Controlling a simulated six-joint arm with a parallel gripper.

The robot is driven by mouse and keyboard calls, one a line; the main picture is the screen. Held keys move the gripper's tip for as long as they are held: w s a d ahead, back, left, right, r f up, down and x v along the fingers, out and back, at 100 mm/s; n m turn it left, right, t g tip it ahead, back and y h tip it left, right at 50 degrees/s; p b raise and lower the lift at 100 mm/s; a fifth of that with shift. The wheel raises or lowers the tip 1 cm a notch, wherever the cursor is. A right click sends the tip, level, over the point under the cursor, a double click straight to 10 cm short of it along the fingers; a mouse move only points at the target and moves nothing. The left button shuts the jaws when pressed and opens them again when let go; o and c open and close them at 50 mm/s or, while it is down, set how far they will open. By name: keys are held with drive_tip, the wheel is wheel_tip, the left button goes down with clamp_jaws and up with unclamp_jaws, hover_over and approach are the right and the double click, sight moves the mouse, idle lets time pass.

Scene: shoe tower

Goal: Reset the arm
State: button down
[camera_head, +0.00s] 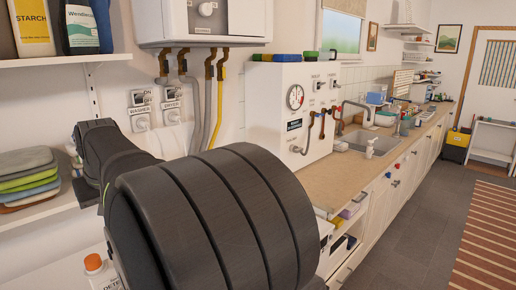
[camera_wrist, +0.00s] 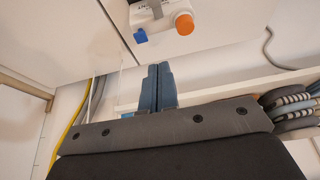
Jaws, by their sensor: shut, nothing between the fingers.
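My gripper (camera_wrist: 158,72) shows in the wrist view as two blue-grey fingers side by side. They are pressed together with nothing between them. The fingertips point toward a white bottle with an orange cap (camera_wrist: 160,14) at the top of that view and look apart from it. In the head view my dark grey arm fills the lower middle, and my gripper cannot be made out there.
In the head view the bottle (camera_head: 96,266) stands low at the left. Folded cloths (camera_head: 27,181) lie on a left shelf; they also show in the wrist view (camera_wrist: 293,105). A white panel with a gauge (camera_head: 281,110) stands on the wooden counter (camera_head: 345,176). Open grey floor (camera_head: 420,215) lies right.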

drive_tip(key=shift+x, duration=1.75)
drive_tip(key=c, duration=2.1)
unclamp_jaws()
drive_tip(key=o, duration=1.5)
drive_tip(key=w+d+r, duration=0.3)
drive_tip(key=d+r, duration=0.1)
drive_tip(key=r, duration=0.1)
drive_tip(key=shift+w, duration=0.25)
drive_tip(key=o, duration=0.3)
drive_tip(key=shift+w+d+f, duration=0.1)
drive_tip(key=shift+w+f, duration=0.05)
drive_tip(key=shift+f, duration=0.1)
drive_tip(key=o, duration=0.3)
drive_tip(key=x, duration=0.9)
drive_tip(key=v, duration=1)
